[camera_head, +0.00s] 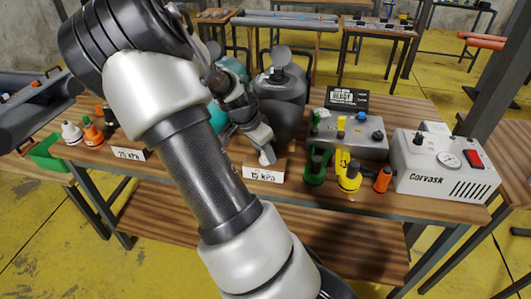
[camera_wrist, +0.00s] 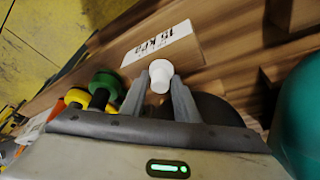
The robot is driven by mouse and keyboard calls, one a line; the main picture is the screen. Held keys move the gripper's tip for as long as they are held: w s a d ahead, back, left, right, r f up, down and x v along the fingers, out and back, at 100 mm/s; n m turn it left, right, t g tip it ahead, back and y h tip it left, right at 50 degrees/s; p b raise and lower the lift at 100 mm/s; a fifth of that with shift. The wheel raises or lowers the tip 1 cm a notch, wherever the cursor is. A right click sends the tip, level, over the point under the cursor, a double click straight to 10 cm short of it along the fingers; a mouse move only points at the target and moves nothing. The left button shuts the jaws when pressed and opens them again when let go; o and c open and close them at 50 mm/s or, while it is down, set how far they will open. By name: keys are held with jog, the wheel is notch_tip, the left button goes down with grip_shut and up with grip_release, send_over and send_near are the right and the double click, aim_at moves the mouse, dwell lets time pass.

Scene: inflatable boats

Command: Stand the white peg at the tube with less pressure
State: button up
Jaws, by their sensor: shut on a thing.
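My gripper (camera_head: 264,148) is shut on the white peg (camera_head: 266,157), which also shows between the fingertips in the wrist view (camera_wrist: 160,75). The peg is just behind the wooden block with the "15 kPa" card (camera_head: 263,174), in front of the dark grey tube (camera_head: 281,100). I cannot tell whether its foot touches the table. Another block with a card that seems to read "25 kPa" (camera_head: 129,154) stands further left. A teal tube (camera_wrist: 302,115) is at the right of the wrist view; my arm hides most of it in the head view.
At left are a white item (camera_head: 71,133), orange items and a green tray (camera_head: 46,153).

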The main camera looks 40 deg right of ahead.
jog(key=shift+f, duration=0.15)
jog(key=o, duration=1)
jog(key=shift+a+r, duration=0.1)
jog(key=shift+r, duration=0.5)
jog(key=p+v, duration=0.3)
jog(key=v, duration=0.8)
jog(key=s+a+r+n+t+y, duration=0.1)
jog(key=s+a+r+n, duration=0.3)
jog(key=s+a+n, duration=0.1)
jog(key=s+a+r+n+t+y, duration=0.2)
jog(key=s+a+r+n, duration=0.3)
jog(key=a, duration=0.5)
jog(key=s+a+r+n+t+y, duration=0.1)
jog(key=s+a+r+n+t, duration=0.1)
jog(key=s+a+r+n, duration=0.2)
jog(key=shift+s+a+r+n, duration=0.1)
jog(key=shift+s+a+n, duration=0.7)
jog(key=shift+a+n, duration=0.15)
jog(key=shift+s+a+r+n, duration=0.1)
jog(key=shift+s+a+n, duration=0.7)
jog(key=shift+a, duration=0.25)
